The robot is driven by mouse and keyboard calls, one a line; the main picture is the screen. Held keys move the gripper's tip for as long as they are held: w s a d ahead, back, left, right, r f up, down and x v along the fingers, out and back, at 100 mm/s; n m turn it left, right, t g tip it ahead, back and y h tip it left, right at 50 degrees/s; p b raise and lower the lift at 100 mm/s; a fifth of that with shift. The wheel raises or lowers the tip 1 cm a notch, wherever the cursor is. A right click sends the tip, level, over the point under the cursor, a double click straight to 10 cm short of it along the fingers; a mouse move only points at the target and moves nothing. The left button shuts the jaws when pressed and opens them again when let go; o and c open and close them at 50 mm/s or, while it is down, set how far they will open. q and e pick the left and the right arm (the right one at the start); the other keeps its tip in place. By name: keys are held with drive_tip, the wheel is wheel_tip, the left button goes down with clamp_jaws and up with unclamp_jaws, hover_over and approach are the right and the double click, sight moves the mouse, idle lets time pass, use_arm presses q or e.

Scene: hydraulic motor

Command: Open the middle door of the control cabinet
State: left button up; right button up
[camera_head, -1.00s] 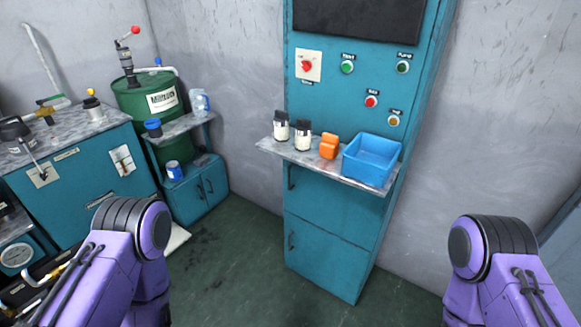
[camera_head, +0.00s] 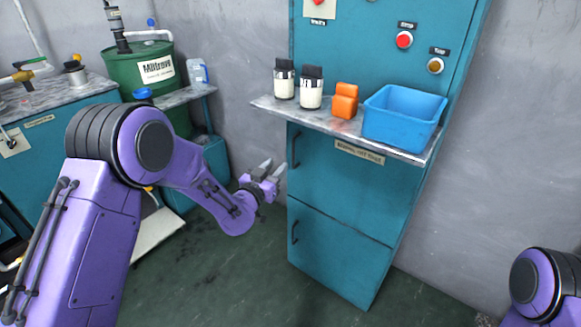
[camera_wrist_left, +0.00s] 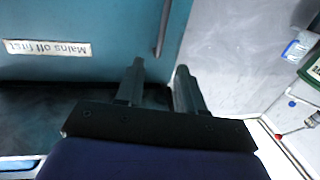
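The teal control cabinet has a middle door (camera_head: 345,185) just below its shelf, and the door looks closed. A label (camera_head: 359,152) sits near its top; in the left wrist view the label (camera_wrist_left: 47,48) appears upside down and reads "Mains off first". The dark vertical door handle (camera_head: 295,150) is on the door's left edge, and it shows in the left wrist view (camera_wrist_left: 164,28). My left gripper (camera_head: 274,168) is open and empty, just left of the handle. In the left wrist view the handle lies beyond the fingertips (camera_wrist_left: 159,68), apart from them. My right gripper is out of view.
The shelf (camera_head: 275,106) juts out above the door, holding two jars (camera_head: 311,92), an orange object (camera_head: 345,101) and a blue bin (camera_head: 402,118). A lower door (camera_head: 330,255) is closed below. Floor space (camera_head: 235,270) in front is clear.

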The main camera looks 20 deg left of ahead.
sight(293, 147)
use_arm(q)
drive_tip(key=w+d, duration=0.1)
drive_tip(key=w, duration=0.9)
drive_tip(key=shift+d, duration=0.25)
clamp_jaws()
